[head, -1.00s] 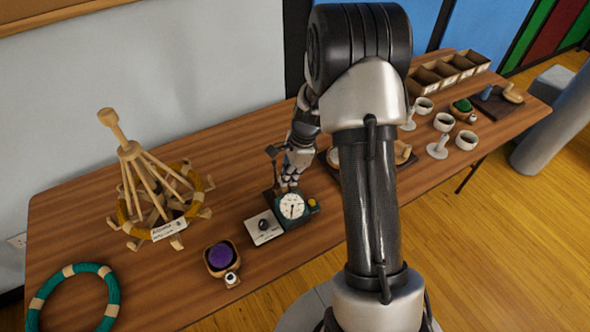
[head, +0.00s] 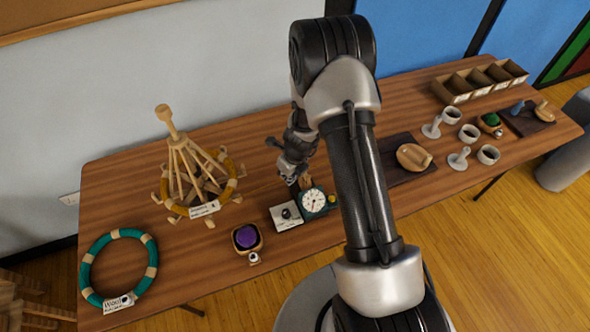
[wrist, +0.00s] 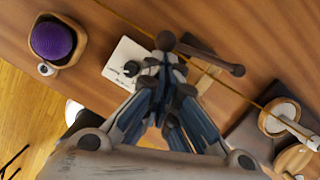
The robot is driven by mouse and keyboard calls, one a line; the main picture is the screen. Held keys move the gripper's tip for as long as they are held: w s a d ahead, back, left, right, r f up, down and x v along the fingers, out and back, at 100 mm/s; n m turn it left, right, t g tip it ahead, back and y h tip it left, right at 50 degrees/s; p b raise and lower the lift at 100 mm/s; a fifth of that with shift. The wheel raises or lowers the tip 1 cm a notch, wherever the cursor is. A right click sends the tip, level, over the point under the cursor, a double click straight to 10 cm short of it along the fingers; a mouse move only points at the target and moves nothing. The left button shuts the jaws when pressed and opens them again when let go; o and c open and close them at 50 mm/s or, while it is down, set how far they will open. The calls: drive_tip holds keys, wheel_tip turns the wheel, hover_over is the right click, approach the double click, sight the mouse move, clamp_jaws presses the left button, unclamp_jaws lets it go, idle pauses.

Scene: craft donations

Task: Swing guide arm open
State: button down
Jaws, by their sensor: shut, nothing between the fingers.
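The winder has a white dial (head: 313,200) on a dark green body with a yellow knob. In the wrist view the guide arm (wrist: 215,60) is a dark bar running right from a round knob, just beyond my fingertips. My gripper (head: 290,178) is shut and empty, low at the left of the dial. In the wrist view my gripper (wrist: 168,65) overlaps the knobbed end; I cannot tell whether they touch. My fingers hide the dial there.
A white card with a black knob (head: 287,215) lies left of the dial. A purple ball in a wooden bowl (head: 247,238), a wooden yarn swift (head: 190,175) and a green ring (head: 91,265) stand farther left. Cups and a divided box (head: 478,80) are at the right.

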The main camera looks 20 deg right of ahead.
drive_tip(key=shift+w+a+m+p, duration=0.4)
drive_tip(key=shift+w+m+p, duration=0.15)
drive_tip(key=shift+p, duration=0.25)
drive_tip(key=shift+w+a+m+p, duration=0.35)
drive_tip(key=shift+w+m+p, duration=0.1)
drive_tip(key=shift+w+p, duration=0.25)
drive_tip(key=shift+w+d+p, duration=0.1)
drive_tip(key=shift+d+p, duration=0.05)
drive_tip(key=shift+p, duration=0.2)
drive_tip(key=shift+w+d+p, duration=0.3)
drive_tip(key=shift+d+p, duration=0.25)
drive_tip(key=shift+p, duration=0.25)
drive_tip(key=shift+d, duration=0.1)
